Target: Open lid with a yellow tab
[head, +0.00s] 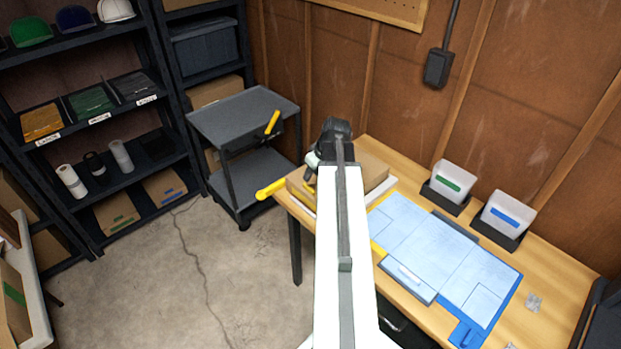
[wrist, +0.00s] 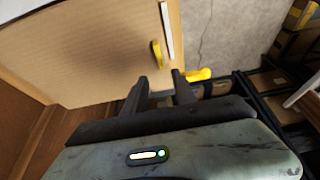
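A tan cardboard box (head: 370,172) with a flat top sits at the left end of the wooden workbench, partly hidden by my arm. In the wrist view its broad tan face (wrist: 90,50) fills the upper left. A yellow tab (wrist: 156,53) shows near its edge, beside a white strip. A thicker yellow piece (wrist: 197,75) shows farther right; in the head view a yellow piece (head: 272,189) juts left from the box. My gripper (wrist: 160,78) is open, with nothing visible between its dark fingers. Its fingertips appear just short of the tab; contact is unclear.
The workbench (head: 550,270) holds a blue mat with pale panels (head: 440,250) and two card holders. A grey cart (head: 245,115) with a yellow handle (head: 271,122) stands behind left. Dark shelves line the left wall. Concrete floor (head: 200,260) is open left of the bench.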

